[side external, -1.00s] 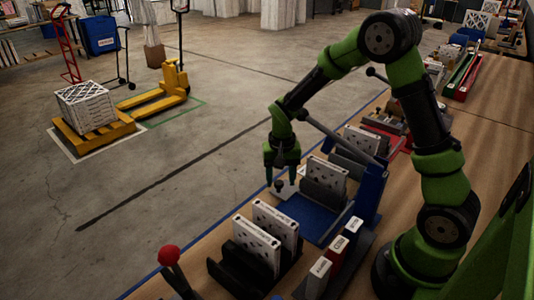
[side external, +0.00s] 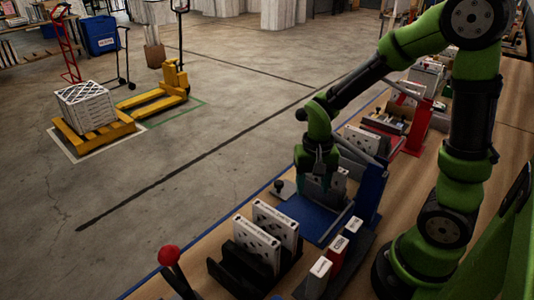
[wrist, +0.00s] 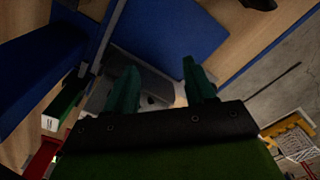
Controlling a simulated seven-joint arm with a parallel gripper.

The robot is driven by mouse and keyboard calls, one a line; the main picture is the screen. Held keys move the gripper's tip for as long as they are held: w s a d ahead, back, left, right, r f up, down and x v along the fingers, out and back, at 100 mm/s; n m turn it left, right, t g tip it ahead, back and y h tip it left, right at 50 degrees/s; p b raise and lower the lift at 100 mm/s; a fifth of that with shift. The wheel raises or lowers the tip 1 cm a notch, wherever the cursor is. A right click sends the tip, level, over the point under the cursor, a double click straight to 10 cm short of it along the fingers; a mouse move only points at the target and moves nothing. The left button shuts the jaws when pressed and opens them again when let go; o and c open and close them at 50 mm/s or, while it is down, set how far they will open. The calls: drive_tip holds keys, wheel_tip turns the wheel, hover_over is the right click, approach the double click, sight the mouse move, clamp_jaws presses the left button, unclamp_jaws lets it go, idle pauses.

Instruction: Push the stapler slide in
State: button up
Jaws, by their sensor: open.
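The blue stapler station (side external: 310,222) stands on the bench, with a blue upright on its right and a grey lever above. A pale slide plate (side external: 290,190) with a dark knob (side external: 278,185) shows at its left edge. A white filter (side external: 340,180) stands on the station, partly hidden behind my gripper (side external: 318,190). My gripper points down over the station, to the right of the knob. In the wrist view, my gripper (wrist: 160,85) has its two green fingers apart, with grey parts and the blue plate (wrist: 165,30) beyond them. Whether the fingers touch anything is unclear.
White filters (side external: 268,235) stand in a black rack at the front. A red-knobbed lever (side external: 168,256) is front left. Small labelled boxes (side external: 337,252) stand right of the rack. More white filters and a red station (side external: 418,125) are behind.

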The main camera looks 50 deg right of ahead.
drive_tip(key=s, duration=0.5)
drive_tip(key=shift+a+r, duration=0.25)
drive_tip(key=shift+a, duration=0.05)
drive_tip(key=a+r+n+t+y, duration=0.1)
drive_tip(key=a+r+n+t, duration=0.1)
drive_tip(key=r, duration=0.6)
drive_tip(key=a+r+n+t+y, duration=0.1)
drive_tip(key=a+r+n+t, duration=0.2)
drive_tip(key=r, duration=0.5)
drive_tip(key=shift+a+r+t, duration=0.35)
drive_tip(key=shift+a+t, duration=0.15)
drive_tip(key=shift+t, duration=0.6)
